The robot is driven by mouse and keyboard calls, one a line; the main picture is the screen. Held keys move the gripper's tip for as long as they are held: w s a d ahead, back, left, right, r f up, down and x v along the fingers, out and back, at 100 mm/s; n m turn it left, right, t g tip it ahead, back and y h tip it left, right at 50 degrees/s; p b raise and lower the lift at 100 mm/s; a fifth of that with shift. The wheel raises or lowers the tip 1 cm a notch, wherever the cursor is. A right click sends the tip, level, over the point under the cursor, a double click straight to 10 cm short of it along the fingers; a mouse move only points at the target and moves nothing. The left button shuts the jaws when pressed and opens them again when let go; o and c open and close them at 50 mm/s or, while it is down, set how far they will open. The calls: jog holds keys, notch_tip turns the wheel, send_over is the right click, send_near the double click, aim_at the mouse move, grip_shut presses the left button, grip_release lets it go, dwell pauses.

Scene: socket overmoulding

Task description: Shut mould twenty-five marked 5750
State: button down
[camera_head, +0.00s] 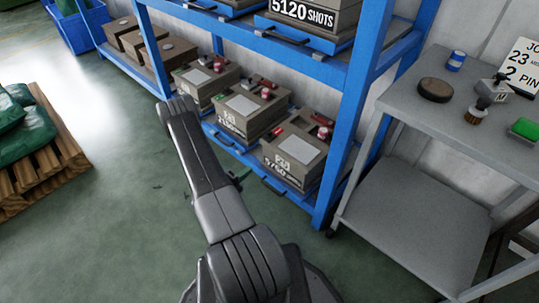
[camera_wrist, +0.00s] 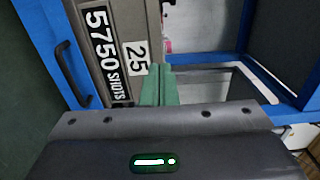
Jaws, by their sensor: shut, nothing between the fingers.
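Mould twenty-five (camera_head: 293,160) is the rightmost grey-brown block on the lower level of the blue rack. A pale plate and red parts show on its top. In the wrist view the mould (camera_wrist: 120,40) fills the upper left, with "5750 SHOTS" and "25" on its front. It sits on a blue tray with a dark handle (camera_wrist: 70,75). I cannot tell whether the mould is open or shut. My gripper's green fingers (camera_wrist: 155,85) are together and empty, in front of the mould beside the "25" label. In the head view my arm mostly hides the gripper.
Several similar moulds (camera_head: 245,105) stand left of it on the blue rack (camera_head: 345,120). A grey bench (camera_head: 410,105) with small tools is at right. A pallet with green sacks (camera_head: 40,150) is at left. Green floor is clear before the rack.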

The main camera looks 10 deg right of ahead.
aim_at(274, 150)
jog(key=b+x, duration=0.3)
jog(key=x, duration=0.8)
jog(key=shift+w+d+f, duration=0.1)
jog(key=shift+w+d, duration=0.15)
jog(key=shift+d, duration=0.1)
jog(key=shift+w+d, duration=0.35)
jog(key=shift+d, duration=0.1)
